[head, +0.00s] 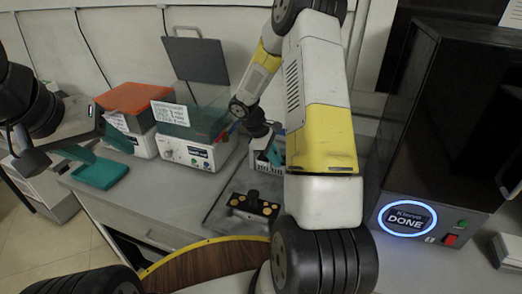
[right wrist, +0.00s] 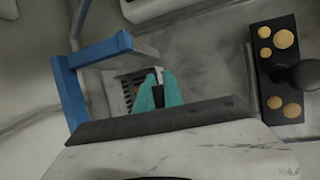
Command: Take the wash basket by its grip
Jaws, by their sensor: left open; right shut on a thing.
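The wash basket (head: 262,166) is a small pale slotted basket on the bench, partly hidden behind my right arm in the head view. Its slotted wall (right wrist: 127,88) also shows in the right wrist view. My right gripper (head: 270,152) reaches down over it. In the right wrist view, its teal fingers (right wrist: 158,92) are shut on a dark piece that looks like the basket's grip (right wrist: 158,96). Most of the basket is hidden there by the fingers and gripper body. My left gripper (head: 108,158) is open and empty at the left, above the bench's left end.
A black block with yellow discs and a knob (head: 253,207) lies in front of the basket. Boxes with an orange lid (head: 135,97) and green lid (head: 190,122) stand left. A dark machine reading DONE (head: 408,219) stands right. A blue angular frame (right wrist: 70,92) is beside my right fingers.

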